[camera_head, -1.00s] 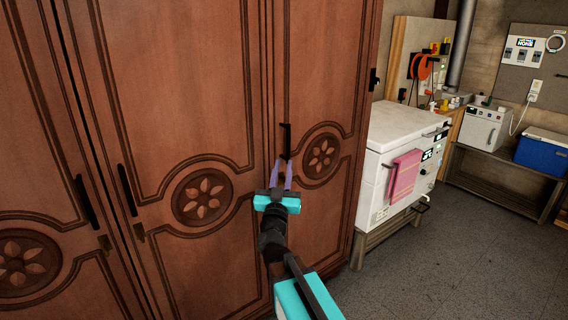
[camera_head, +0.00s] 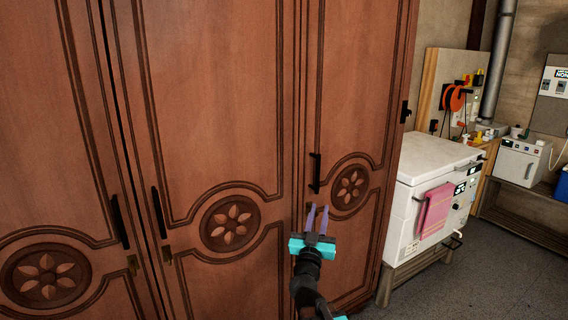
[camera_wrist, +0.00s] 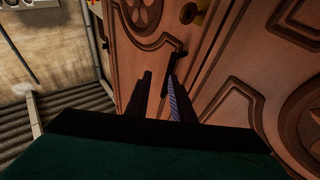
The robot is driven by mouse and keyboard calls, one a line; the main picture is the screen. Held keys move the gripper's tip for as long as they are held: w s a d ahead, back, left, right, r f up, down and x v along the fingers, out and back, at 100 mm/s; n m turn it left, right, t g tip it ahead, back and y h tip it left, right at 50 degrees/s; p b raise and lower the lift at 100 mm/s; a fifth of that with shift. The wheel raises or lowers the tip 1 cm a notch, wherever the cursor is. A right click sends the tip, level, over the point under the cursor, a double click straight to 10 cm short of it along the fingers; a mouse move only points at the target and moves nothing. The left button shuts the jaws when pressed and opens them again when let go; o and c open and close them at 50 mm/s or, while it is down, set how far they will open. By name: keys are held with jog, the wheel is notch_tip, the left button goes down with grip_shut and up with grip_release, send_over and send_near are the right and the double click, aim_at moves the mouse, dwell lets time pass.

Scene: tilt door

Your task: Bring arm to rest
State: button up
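The brown wooden wardrobe (camera_head: 230,130) fills the left and middle of the head view, and its doors look shut. A dark upright handle (camera_head: 315,173) is on its rightmost door. My gripper (camera_head: 318,208) is in front of that door, its fingertips a little below the handle in the picture. The two fingers stand apart with a gap and nothing between them. In the wrist view my gripper (camera_wrist: 160,78) points at the door, with a dark handle (camera_wrist: 174,72) close to the fingertips. Whether a finger touches it I cannot tell.
A white chest-like appliance (camera_head: 430,190) with a pink towel (camera_head: 434,210) stands on a wooden stand right of the wardrobe. A small white box (camera_head: 521,161) sits on a low bench behind. Grey floor (camera_head: 485,275) is free at the lower right.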

jog(key=s+d+f+n+g+y+p, duration=0.1)
jog(key=d+f+n+g+y, duration=0.1)
jog(key=f, duration=1.2)
jog(key=s+d+f+n+g+y+p, duration=0.1)
jog(key=s+f+n+g+y, duration=0.15)
jog(key=f, duration=1.05)
jog(key=s+a+f+n+g+y, duration=0.1)
jog(key=s+f+g, duration=0.4)
jog(key=f, duration=0.6)
jog(key=s+a+f+n+g+y, duration=0.1)
jog(key=s+f+g, duration=0.1)
jog(key=s+f, duration=0.6)
jog(key=s+f+m+g, duration=0.1)
jog(key=s+f+g, duration=0.7)
jog(key=s+f, duration=0.75)
jog(key=s+d+r+m+g, duration=0.1)
jog(key=s+g, duration=0.2)
jog(key=s, duration=0.5)
jog(key=s+d+r+m+g, duration=0.1)
jog(key=s+g, duration=0.3)
jog(key=s, duration=0.5)
jog(key=shift+s+d+r+m+p, duration=0.2)
jog(key=shift+d+r+m+p, duration=0.3)
jog(key=shift+d, duration=0.3)
